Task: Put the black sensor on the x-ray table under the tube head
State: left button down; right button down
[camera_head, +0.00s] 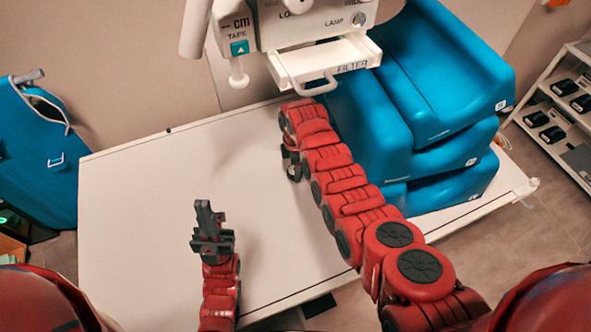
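The x-ray table (140,215) is a broad white top, mostly bare at left and centre. The tube head (325,58), white with a filter tray and handle, hangs over its far side. My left gripper (209,216) is over the near left part of the table, pointing away from me, its fingers seen nearly edge-on. My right arm reaches across the table towards the tube head. Dark parts by its far end, probably my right gripper (291,164), are mostly hidden by the arm. I cannot make out a black sensor on the table for certain.
Stacked blue cushions (425,100) fill the table's right part. A shelf rack (550,115) at far right holds several small black items. A blue bag-like thing (40,150) stands at left. A flat black thing (319,305) shows by the table's near edge.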

jog(key=shift+s+f, duration=0.1)
jog(key=shift+c, duration=0.8)
grip_release()
jog(key=shift+r, duration=0.35)
notch_tip(320, 180, up, 12)
jog(key=p, duration=0.5)
jog(key=shift+f, duration=0.2)
